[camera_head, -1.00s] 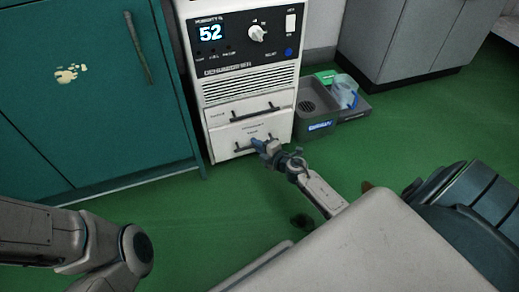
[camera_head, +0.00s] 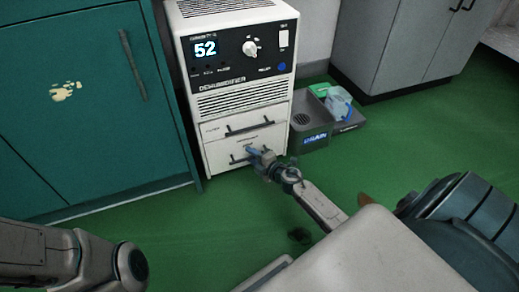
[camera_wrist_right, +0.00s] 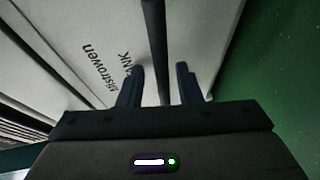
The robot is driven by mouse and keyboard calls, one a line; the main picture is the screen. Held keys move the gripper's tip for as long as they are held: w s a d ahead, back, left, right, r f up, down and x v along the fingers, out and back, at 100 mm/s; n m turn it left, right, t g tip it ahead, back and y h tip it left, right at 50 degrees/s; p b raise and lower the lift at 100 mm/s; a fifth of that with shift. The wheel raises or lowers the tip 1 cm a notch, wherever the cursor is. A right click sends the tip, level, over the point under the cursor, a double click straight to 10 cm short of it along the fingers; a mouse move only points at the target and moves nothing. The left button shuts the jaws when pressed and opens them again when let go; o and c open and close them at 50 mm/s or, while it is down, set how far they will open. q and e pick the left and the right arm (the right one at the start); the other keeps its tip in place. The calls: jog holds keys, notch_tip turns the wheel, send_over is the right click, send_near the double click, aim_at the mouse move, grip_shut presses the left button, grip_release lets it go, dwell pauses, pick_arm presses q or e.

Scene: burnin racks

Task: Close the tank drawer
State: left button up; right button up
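The tank drawer (camera_head: 222,158) is the lower white drawer of the dehumidifier (camera_head: 226,88), with a dark bar handle. It looks about flush with the body, though a small gap is hard to rule out. My right gripper (camera_head: 256,152) is at its front, over the handle. In the right wrist view, the drawer front (camera_wrist_right: 205,30) bears the word TANK. The handle (camera_wrist_right: 154,35) runs between the two spread fingers of the right gripper (camera_wrist_right: 158,82), with space on both sides. My left arm shows at lower left, but its gripper is out of view.
The filter drawer (camera_head: 217,127) sits just above, looking shut. A teal cabinet (camera_head: 75,130) is close on the left, a grey cabinet (camera_head: 385,45) at the back right. Green floor (camera_head: 160,225) lies open in front.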

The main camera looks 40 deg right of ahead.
jog(key=v, duration=1)
jog(key=shift+s+f, duration=0.2)
jog(key=shift+s, duration=0.15)
